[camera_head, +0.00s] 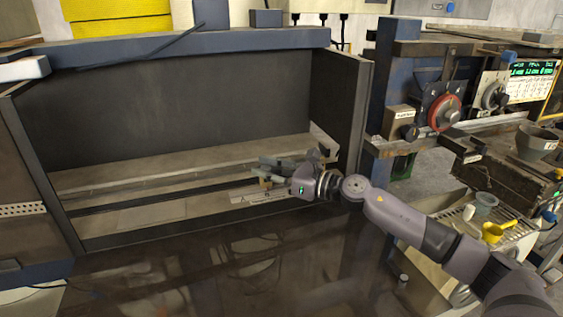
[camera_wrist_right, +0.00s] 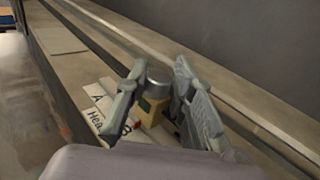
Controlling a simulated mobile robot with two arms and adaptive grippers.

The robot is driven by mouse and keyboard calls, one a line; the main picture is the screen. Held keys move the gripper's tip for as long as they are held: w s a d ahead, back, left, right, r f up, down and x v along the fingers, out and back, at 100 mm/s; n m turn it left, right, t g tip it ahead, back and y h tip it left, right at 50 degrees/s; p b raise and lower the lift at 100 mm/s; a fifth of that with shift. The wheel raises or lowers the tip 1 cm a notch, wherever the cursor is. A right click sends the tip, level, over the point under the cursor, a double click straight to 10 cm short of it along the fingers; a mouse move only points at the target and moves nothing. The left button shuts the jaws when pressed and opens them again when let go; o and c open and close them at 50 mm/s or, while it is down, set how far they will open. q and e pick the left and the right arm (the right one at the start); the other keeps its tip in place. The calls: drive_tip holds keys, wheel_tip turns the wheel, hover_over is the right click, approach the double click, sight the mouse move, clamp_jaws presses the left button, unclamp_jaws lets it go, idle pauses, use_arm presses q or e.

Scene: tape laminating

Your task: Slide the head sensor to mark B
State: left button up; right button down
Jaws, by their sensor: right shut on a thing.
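The head sensor (camera_wrist_right: 158,105) shows in the right wrist view as a small tan block with a grey metal cylinder on top. My right gripper (camera_wrist_right: 161,70) is shut on it, one finger on each side. In the head view my right gripper (camera_head: 268,166) is at the right end of the long recessed bay, over the rail (camera_head: 150,195). A white label plate (camera_wrist_right: 95,100) beside the sensor reads "A" and "Hea…", the rest hidden by a finger. It also shows in the head view (camera_head: 262,198). My left gripper is not in view.
The bay has a right side wall (camera_head: 345,100) close to my right gripper and a dark back wall (camera_head: 180,95). The rail leftward looks clear. A machine with a red dial (camera_head: 444,112) and a yellow scoop (camera_head: 495,231) stand to the right.

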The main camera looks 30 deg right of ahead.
drive_tip(key=shift+a, duration=0.45)
drive_tip(key=shift+f, duration=0.1)
drive_tip(key=c, duration=1.4)
unclamp_jaws()
drive_tip(key=shift+d, duration=0.1)
drive_tip(key=shift+c, duration=0.2)
drive_tip(key=shift+s+d, duration=0.1)
drive_tip(key=v, duration=1.1)
drive_tip(key=shift+s+d, duration=0.25)
drive_tip(key=shift+s, duration=0.1)
